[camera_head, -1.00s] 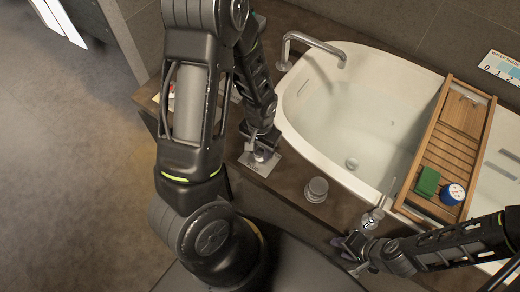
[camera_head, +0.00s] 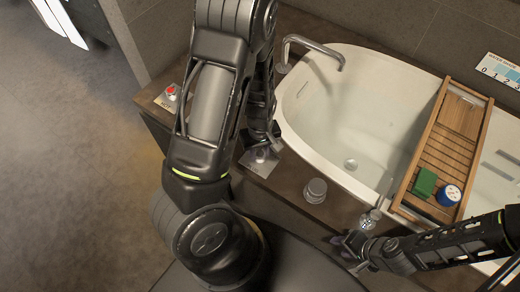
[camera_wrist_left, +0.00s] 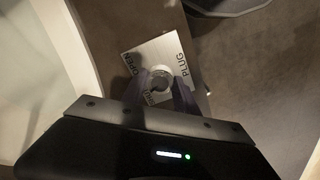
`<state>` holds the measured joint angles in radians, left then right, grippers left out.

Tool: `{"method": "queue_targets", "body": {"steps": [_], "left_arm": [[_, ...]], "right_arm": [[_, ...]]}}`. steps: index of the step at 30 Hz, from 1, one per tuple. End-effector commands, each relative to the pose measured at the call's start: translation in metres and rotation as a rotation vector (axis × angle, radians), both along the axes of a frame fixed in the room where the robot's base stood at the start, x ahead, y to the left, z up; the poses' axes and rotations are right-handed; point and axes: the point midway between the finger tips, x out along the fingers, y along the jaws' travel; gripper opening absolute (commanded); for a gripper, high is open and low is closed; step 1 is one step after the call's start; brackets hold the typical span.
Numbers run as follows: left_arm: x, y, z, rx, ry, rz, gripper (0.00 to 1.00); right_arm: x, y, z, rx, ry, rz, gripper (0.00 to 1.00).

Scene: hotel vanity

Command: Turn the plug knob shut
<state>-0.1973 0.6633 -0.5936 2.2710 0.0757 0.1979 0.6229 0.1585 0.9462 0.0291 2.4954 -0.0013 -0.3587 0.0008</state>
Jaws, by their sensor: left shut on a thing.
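The plug plate (camera_head: 252,167) is a pale metal square on the tub's dark ledge, with a small round knob on it. In the left wrist view the plate (camera_wrist_left: 151,52) reads PLUG and OPEN, and a third label is partly covered. The knob (camera_wrist_left: 161,78) is grey and round. My left gripper (camera_wrist_left: 160,90) has its two dark fingers on either side of the knob, shut on it. In the head view my left gripper (camera_head: 262,147) hides most of the knob. My right gripper (camera_head: 350,248) is at the ledge's front edge; its finger opening is unclear.
A grey round knob (camera_head: 315,190) stands on the ledge between the arms. A metal fitting (camera_head: 370,217) is beside my right gripper. The white tub (camera_head: 340,120) has a wooden tray (camera_head: 434,160) across it. A red button (camera_head: 171,90) sits at the ledge's left end.

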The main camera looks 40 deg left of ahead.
Motion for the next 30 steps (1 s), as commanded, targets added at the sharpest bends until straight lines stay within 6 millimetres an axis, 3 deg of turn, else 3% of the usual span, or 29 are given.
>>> {"method": "queue_targets", "body": {"steps": [12, 30], "left_arm": [[0.000, 0.000, 0.001, 0.000, 0.000, 0.290, 0.00], [0.000, 0.000, 0.000, 0.000, -0.001, 0.357, 0.00]], "right_arm": [[0.000, 0.000, 0.014, 0.000, 0.000, 0.000, 0.36], [0.000, 0.000, 0.015, 0.000, 0.001, 0.000, 0.36]]}}
